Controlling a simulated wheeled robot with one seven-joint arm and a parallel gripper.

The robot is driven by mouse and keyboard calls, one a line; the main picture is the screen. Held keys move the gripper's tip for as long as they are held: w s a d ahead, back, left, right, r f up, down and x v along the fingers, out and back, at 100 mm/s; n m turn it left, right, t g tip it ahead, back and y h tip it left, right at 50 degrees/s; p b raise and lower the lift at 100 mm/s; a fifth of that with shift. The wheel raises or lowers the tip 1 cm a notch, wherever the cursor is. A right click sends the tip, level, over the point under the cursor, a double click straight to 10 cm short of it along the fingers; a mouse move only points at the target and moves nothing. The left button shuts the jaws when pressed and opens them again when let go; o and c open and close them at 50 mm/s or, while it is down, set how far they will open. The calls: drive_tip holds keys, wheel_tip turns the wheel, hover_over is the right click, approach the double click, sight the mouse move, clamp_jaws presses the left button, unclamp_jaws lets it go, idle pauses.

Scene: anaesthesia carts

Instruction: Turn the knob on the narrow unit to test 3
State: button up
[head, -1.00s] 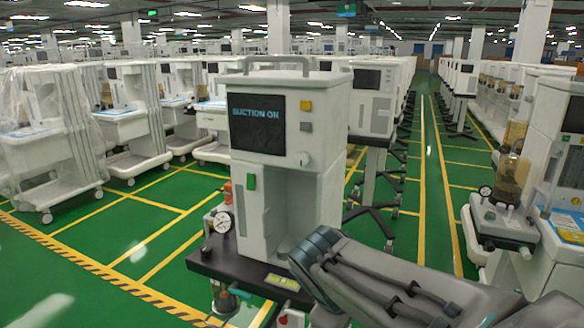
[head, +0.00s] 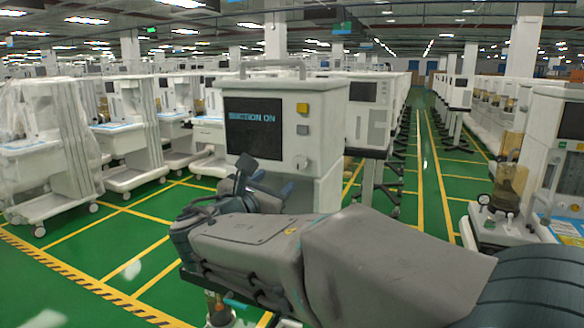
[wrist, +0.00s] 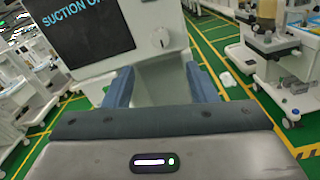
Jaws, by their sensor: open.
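The narrow unit (head: 325,115) is a tall white cabinet in the middle of the head view. Its dark screen (head: 252,127) reads "SUCTION ON", and the screen also fills the upper left of the wrist view (wrist: 75,30). A round white knob (head: 300,163) sits at the lower right of the front panel; in the wrist view the knob (wrist: 160,39) is above and ahead of my gripper. My gripper (wrist: 158,85) is open, its two blue fingers apart with nothing between them. The knob's markings are too small to read. My arm hides the unit's lower part in the head view.
A yellow button (head: 302,109) and a grey button (head: 302,129) are above the knob. Another machine with amber canisters (head: 508,180) stands at the right. Wrapped carts (head: 45,150) stand at the left. Green floor (head: 440,160) between the rows is clear.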

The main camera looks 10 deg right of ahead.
sight(298, 165)
drive_tip(key=p+x, duration=0.1)
drive_tip(key=x, duration=1.1)
drive_tip(key=c, duration=1)
